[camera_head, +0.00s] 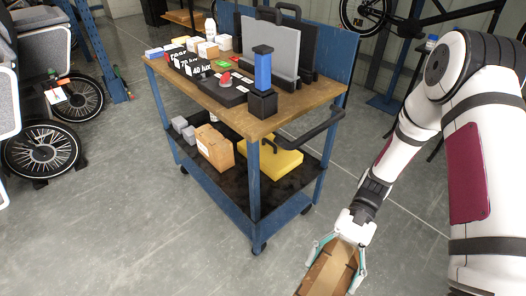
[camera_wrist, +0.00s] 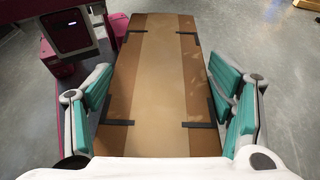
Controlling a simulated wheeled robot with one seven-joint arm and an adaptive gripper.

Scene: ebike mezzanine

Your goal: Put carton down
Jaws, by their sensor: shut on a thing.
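A brown cardboard carton (camera_head: 326,274) is held between the fingers of my gripper (camera_head: 337,262) at the bottom of the head view, cut off by the frame edge. In the wrist view the carton (camera_wrist: 160,85) fills the middle, with a lighter strip down its centre and dark corner marks. The teal pads of my gripper (camera_wrist: 160,100) lie along both its sides. The carton is in front of the blue cart and apart from it. What is under the carton is hidden.
A blue cart has a wooden top (camera_head: 285,122) crowded with boxes, a red button and a blue block. Its dark lower shelf (camera_head: 222,180) holds a small carton (camera_head: 214,147) and a yellow case (camera_head: 272,166). Grey floor (camera_head: 120,225) is clear to the left; wheels stand beyond.

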